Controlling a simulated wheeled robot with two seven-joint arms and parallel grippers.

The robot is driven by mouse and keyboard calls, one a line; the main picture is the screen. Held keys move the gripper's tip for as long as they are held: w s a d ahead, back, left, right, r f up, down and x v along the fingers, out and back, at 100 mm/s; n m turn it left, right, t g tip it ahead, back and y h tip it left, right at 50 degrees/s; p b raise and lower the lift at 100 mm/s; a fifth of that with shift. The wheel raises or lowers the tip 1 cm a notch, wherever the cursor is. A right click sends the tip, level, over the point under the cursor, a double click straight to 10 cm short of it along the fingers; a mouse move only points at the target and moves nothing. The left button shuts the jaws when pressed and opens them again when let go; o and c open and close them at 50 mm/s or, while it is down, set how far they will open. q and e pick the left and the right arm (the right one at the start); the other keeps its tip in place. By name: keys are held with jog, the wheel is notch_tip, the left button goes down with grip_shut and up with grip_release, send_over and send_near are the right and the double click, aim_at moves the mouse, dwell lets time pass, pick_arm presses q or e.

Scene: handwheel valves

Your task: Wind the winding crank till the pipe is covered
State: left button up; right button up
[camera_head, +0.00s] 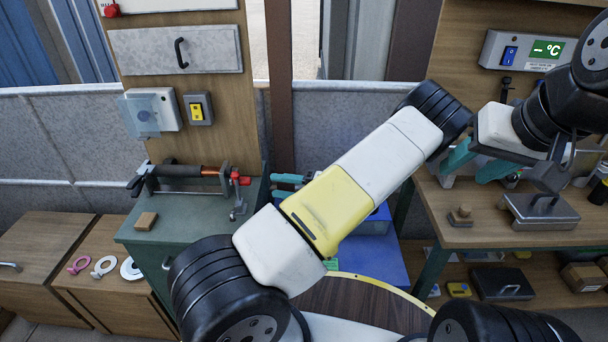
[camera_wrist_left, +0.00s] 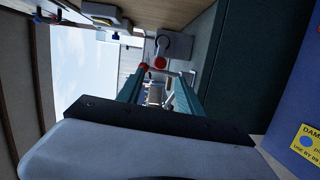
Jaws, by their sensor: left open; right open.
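The winder stands on a green cabinet (camera_head: 200,235) in the head view. Its horizontal pipe (camera_head: 208,170) shows black on the left and a short orange-brown stretch on the right. The winding crank (camera_head: 241,179), with red parts, is at the pipe's right end. My left gripper (camera_head: 274,186) is open, its teal fingers pointing left at the crank with a gap between them; its body is hidden behind my arm. In the left wrist view the red crank parts (camera_wrist_left: 159,63) show near the open fingertips. My right gripper (camera_head: 464,165) is open and empty above the right workbench.
A small wooden block (camera_head: 146,221) lies on the cabinet's front left. A metal clamp-like part (camera_head: 238,210) stands near its right edge. The right workbench (camera_head: 455,232) holds a lidded metal box (camera_head: 540,211). A panel with a yellow switch (camera_head: 198,108) is on the post behind.

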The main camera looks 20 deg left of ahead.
pick_arm(q)
jog(key=shift+m, duration=0.3)
jog(key=shift+w+a+f, duration=0.1)
jog(key=shift+a, duration=2.3)
jog(key=shift+w+a+f, duration=0.1)
jog(key=shift+a, duration=2.3)
jog(key=shift+a, duration=0.1)
grip_shut()
